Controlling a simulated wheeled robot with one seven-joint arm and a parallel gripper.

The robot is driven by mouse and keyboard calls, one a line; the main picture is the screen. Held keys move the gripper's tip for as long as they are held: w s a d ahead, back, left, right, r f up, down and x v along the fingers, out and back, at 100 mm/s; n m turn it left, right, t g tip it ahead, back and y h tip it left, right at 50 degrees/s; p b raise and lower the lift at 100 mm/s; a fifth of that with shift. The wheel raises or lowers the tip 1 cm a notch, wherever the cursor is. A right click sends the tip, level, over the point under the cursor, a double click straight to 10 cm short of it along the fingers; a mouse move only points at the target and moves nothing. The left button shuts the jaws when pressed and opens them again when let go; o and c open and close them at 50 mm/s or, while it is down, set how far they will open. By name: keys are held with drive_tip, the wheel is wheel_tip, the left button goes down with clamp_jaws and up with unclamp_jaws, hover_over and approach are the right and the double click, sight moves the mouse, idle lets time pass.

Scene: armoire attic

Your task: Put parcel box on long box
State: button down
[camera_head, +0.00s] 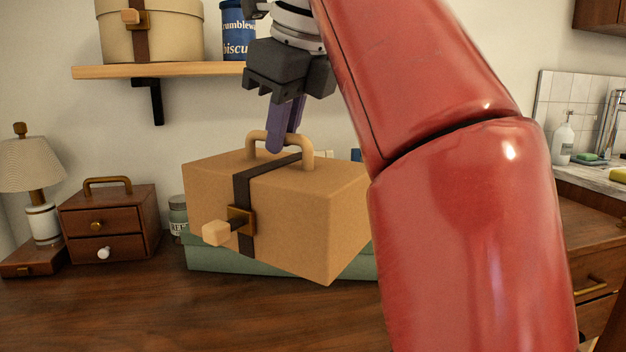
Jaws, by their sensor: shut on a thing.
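The parcel box (310,215) is tan with a dark strap, a brass buckle and a loop handle on top. My gripper (278,143) is shut on its handle from above. The parcel box hangs slightly tilted, its near right corner low. Behind and below it a long green box (215,260) lies on the wooden top; I take this as the long box. The parcel box hides most of it, and I cannot tell whether the two touch. My red arm covers the right part of the view.
A small brown drawer chest (108,225) and a lamp (38,185) stand at the left. A jar (178,212) is behind the parcel box. A wall shelf (160,71) above holds a round box (165,35) and a blue tin (238,32). The front wooden surface (200,315) is clear.

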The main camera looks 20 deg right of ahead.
drive_tip(key=w+d+p, duration=0.3)
drive_tip(key=w+d, duration=0.1)
drive_tip(key=w, duration=0.4)
drive_tip(key=w+d+p, duration=0.2)
drive_tip(key=w+d, duration=0.3)
drive_tip(key=w, duration=0.3)
wheel_tip(320, 180, down, 7)
idle(0.6)
drive_tip(key=shift+f, duration=0.2)
drive_tip(key=c, duration=1.5)
unclamp_jaws()
drive_tip(key=shift+o, duration=0.2)
